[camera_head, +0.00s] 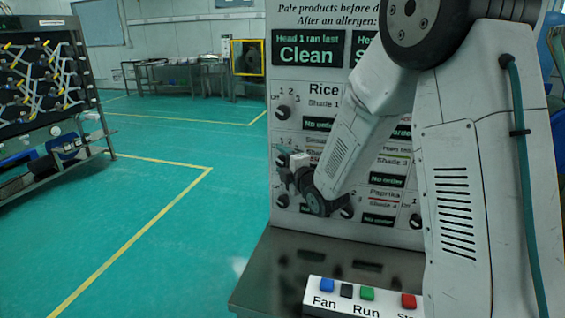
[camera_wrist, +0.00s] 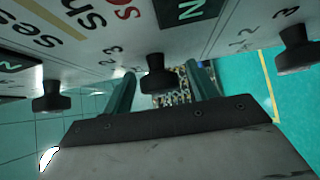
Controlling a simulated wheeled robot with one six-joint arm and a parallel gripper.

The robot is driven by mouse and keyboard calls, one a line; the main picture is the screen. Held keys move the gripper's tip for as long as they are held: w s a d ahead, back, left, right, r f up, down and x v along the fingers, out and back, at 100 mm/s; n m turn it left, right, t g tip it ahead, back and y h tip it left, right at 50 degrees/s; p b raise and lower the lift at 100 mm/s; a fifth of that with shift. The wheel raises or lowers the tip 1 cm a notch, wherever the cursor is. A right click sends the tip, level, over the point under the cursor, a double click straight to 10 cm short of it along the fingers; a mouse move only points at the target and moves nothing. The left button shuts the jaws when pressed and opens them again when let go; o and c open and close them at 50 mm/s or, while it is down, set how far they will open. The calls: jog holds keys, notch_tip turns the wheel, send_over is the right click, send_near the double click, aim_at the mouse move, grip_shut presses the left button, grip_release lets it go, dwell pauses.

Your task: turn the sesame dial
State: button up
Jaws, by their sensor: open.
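The sesame dial (camera_wrist: 157,75) is a black knob on the white panel, with a "Sesame" label beside it in the wrist view. My gripper (camera_wrist: 163,90) is open, its two teal fingers on either side of this knob in the picture. I cannot tell whether they touch it or how deep they reach. In the head view my gripper (camera_head: 282,152) is at the left edge of the panel, level with the sesame row. It hides the sesame dial there.
Other dials stick out nearby, one at the right (camera_wrist: 297,48) and one at the left (camera_wrist: 50,92) in the wrist view. A button box (camera_head: 355,296) sits on the metal table (camera_head: 290,262) below the panel. Open green floor lies to the left.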

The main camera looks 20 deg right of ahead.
jog(key=c, duration=1)
jog(key=shift+o, duration=0.2)
jog(key=m+t, duration=0.2)
jog(key=m, duration=0.1)
jog(key=shift+f+t, duration=0.15)
jog(key=shift+t, duration=0.15)
jog(key=shift+m+t+h, duration=0.9)
jog(key=shift+m+t, duration=0.6)
jog(key=shift+m, duration=0.6)
jog(key=o, duration=1)
jog(key=shift+c, duration=0.2)
